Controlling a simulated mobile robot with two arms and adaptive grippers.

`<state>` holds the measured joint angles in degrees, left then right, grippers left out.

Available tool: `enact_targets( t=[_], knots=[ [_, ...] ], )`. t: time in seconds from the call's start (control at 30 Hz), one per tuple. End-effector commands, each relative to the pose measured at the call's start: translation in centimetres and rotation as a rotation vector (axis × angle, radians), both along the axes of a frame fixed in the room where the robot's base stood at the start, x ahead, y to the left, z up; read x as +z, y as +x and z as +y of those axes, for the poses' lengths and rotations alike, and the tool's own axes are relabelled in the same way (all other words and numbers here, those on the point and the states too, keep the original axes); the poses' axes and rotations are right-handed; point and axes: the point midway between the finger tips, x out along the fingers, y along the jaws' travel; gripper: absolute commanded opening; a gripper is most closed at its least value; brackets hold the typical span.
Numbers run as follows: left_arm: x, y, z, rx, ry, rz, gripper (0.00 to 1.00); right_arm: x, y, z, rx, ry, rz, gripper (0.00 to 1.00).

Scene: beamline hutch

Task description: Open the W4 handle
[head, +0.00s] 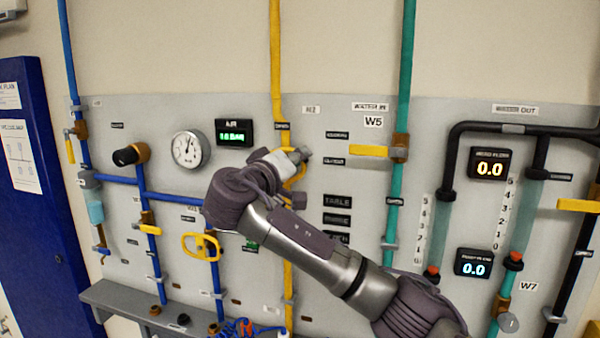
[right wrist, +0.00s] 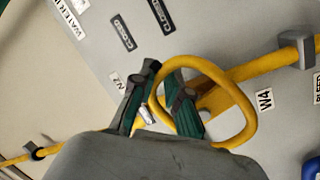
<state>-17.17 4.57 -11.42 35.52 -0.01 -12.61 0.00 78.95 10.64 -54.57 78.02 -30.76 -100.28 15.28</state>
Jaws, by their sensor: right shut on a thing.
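The W4 handle is a yellow oval loop (right wrist: 249,112) on a yellow pipe (right wrist: 270,62), beside the W4 label (right wrist: 265,99) in the right wrist view. My right gripper (right wrist: 160,88) is shut on the left side of the loop, with one finger inside it and one outside. In the head view my right gripper (head: 298,155) is at the vertical yellow pipe (head: 277,60). Most of the handle is hidden there behind my gripper and arm. My left gripper is in neither view.
Another yellow loop handle (head: 186,246) is on a blue pipe at lower left. A yellow lever (head: 368,151) is on the green pipe to the right. A black knob (head: 125,156) and a round gauge (head: 187,149) stand out on the left. A grey ledge (head: 125,305) runs below.

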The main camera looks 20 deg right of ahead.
Motion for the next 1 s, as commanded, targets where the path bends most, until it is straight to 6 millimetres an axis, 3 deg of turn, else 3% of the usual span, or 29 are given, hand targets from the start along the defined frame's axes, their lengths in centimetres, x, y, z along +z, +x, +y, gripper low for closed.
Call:
enact_targets(
  t=[0.4, 1.0],
  knots=[
    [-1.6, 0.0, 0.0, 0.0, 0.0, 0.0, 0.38, 1.4, 0.8, 1.2, 0.001, -0.327, 0.222, 0.0],
    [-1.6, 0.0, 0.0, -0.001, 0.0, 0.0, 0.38, 2.6, 2.2, 3.3, 0.001, -0.786, 0.53, 0.0]
  ],
)
